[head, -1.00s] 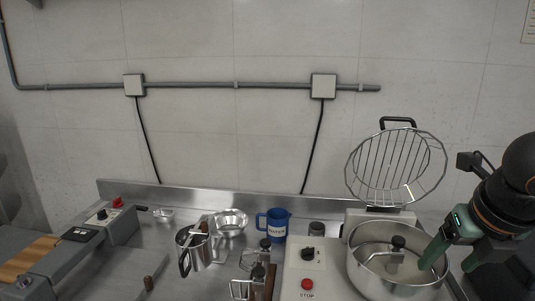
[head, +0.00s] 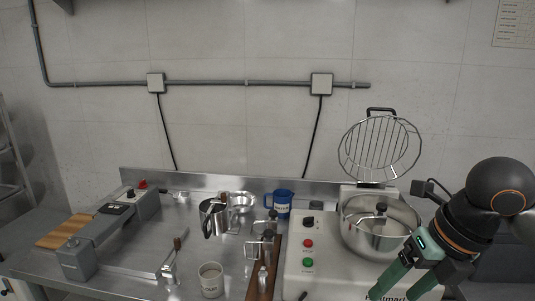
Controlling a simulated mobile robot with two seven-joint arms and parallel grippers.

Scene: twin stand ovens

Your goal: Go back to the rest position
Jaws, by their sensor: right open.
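My right gripper (head: 402,290) comes in from the right edge on a dark arm with green fingers. Its two fingers are spread apart and point down to the lower left, with nothing seen between them. It is in front of and to the right of the mixer (head: 327,262), near the lower edge of the picture. The steel mixer bowl (head: 366,239) sits behind the fingers, and the round wire guard (head: 378,150) stands raised above it. My left gripper is not in view.
A steel table (head: 130,262) carries a blue jug (head: 283,204), a metal pitcher (head: 213,217), a white cup (head: 211,280) and several steel utensils. A grey device with a wooden board (head: 64,231) stands at the left. The wall is behind.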

